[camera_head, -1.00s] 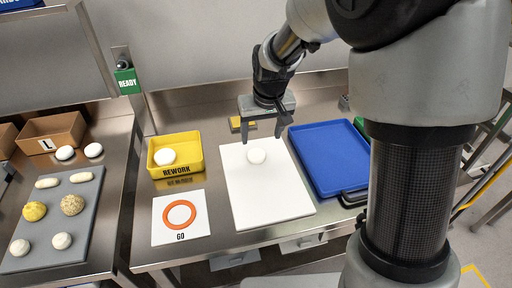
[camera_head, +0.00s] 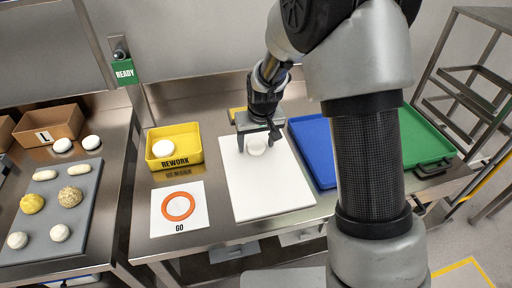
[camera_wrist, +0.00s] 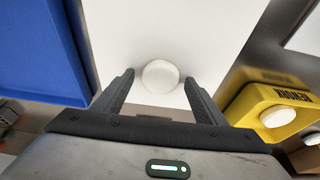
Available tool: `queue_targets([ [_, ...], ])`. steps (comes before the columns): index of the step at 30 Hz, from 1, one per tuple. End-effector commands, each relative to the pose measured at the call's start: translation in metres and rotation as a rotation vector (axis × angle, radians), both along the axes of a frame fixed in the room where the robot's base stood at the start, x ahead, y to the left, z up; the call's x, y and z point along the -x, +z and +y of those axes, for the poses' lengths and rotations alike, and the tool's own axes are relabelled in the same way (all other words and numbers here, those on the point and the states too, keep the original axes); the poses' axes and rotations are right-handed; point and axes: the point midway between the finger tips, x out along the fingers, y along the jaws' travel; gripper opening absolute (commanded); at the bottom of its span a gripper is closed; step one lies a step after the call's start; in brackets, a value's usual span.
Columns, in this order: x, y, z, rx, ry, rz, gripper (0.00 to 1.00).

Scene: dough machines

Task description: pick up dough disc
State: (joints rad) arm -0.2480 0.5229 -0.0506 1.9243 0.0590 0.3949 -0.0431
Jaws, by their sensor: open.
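A white dough disc (camera_head: 256,146) lies on the white board (camera_head: 265,190), near the board's back edge. My gripper (camera_head: 257,144) is low over the board, with its open fingers on either side of the disc. In the wrist view the disc (camera_wrist: 160,74) sits between the tips of my open gripper (camera_wrist: 158,80), with a gap to each finger. The disc rests on the board (camera_wrist: 150,25) and is not held.
A yellow REWORK bin (camera_head: 188,143) with a white dough piece (camera_head: 163,148) stands left. A GO card (camera_head: 180,207) lies before it. A blue tray (camera_head: 312,150) is right of the board, a green tray (camera_head: 425,138) farther right. Several dough pieces lie on a grey board (camera_head: 75,225).

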Motion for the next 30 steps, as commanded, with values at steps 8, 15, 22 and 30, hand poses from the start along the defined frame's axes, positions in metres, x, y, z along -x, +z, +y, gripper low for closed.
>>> queue_targets([
  [8,0.000,0.000,0.000,0.000,0.000,0.000,0.30],
  [15,0.000,0.001,0.000,0.000,0.000,0.000,0.20],
  [22,-0.001,0.023,0.000,-0.001,0.000,-0.004,0.20],
  [30,0.000,0.077,0.000,-0.001,0.000,-0.003,0.20],
])
